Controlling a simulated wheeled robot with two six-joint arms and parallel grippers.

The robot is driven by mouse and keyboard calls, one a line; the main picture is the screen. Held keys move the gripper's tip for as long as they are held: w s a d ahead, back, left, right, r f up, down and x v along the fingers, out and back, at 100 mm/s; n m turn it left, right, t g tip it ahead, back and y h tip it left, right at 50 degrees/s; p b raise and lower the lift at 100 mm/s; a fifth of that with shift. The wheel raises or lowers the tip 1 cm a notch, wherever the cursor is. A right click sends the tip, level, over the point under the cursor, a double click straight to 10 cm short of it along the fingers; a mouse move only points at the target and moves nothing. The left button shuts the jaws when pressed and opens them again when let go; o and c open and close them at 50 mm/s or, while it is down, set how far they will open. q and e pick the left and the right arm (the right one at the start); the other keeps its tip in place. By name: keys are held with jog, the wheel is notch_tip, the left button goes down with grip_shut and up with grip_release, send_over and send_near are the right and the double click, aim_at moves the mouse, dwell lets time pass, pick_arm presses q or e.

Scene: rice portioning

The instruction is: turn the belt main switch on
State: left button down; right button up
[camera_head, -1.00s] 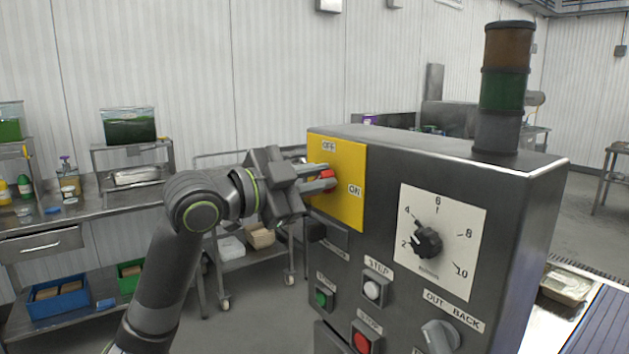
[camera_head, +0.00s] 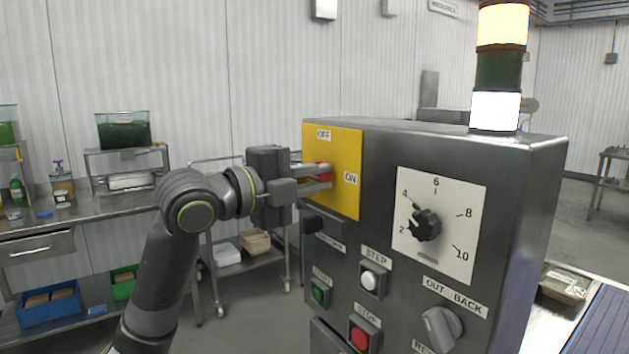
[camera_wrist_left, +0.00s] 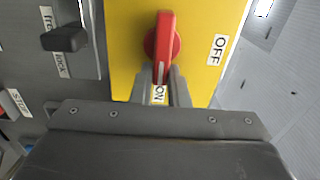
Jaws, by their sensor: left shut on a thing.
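The belt main switch is a red rotary handle (camera_head: 325,169) on a yellow plate (camera_head: 347,205) at the upper left of the grey control panel. The plate has an OFF label at its top and an ON label at its right. My left gripper (camera_head: 327,176) is shut on the handle, with its fingers level. In the left wrist view the red handle (camera_wrist_left: 165,35) stands upright in the picture, its white-marked end at the ON label, between my fingertips (camera_wrist_left: 163,85). The fingers partly hide the handle in the head view. My right gripper is out of view.
The panel also has a dial (camera_head: 426,225), a green button (camera_head: 319,291), a white step button (camera_head: 372,280), a red stop button (camera_head: 361,338) and a grey out/back knob (camera_head: 441,327). A signal tower (camera_head: 499,68) on top glows amber and white. A steel rack (camera_head: 252,264) stands behind my arm.

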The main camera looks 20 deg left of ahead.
pick_arm(q)
jog(key=shift+f+m, duration=0.15)
jog(key=shift+m, duration=0.15)
jog(key=c, duration=1.4)
grip_release()
